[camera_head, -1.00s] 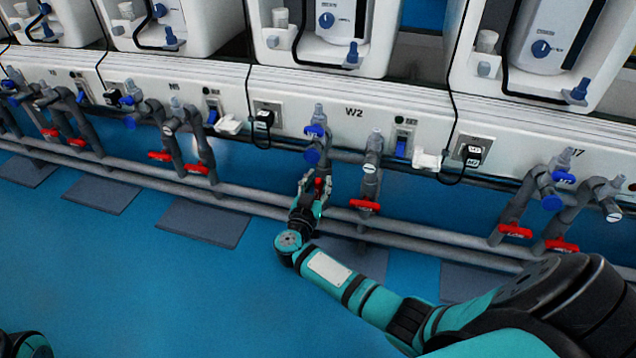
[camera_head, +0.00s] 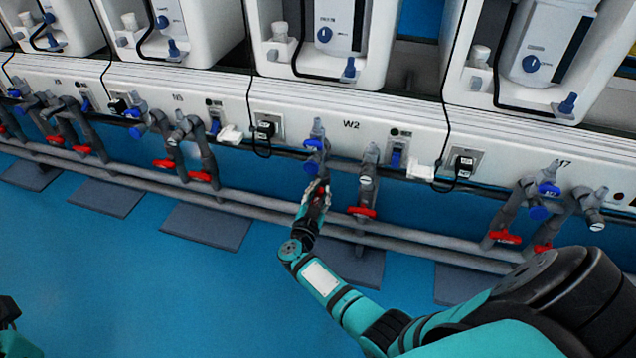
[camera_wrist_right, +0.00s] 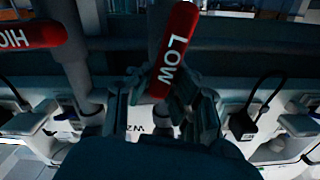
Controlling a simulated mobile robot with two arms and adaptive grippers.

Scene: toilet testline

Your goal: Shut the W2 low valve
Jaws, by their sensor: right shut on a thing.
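The W2 low valve has a red handle marked LOW (camera_wrist_right: 176,48), large at top centre in the right wrist view and slightly slanted. My left gripper is out of view.
A second red handle (camera_head: 362,212), partly reading HIGH in the wrist view (camera_wrist_right: 30,36), stands close to the right of the low valve. Grey horizontal pipes (camera_head: 430,234) run along the wall. Blue floor (camera_head: 150,290) in front is clear.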

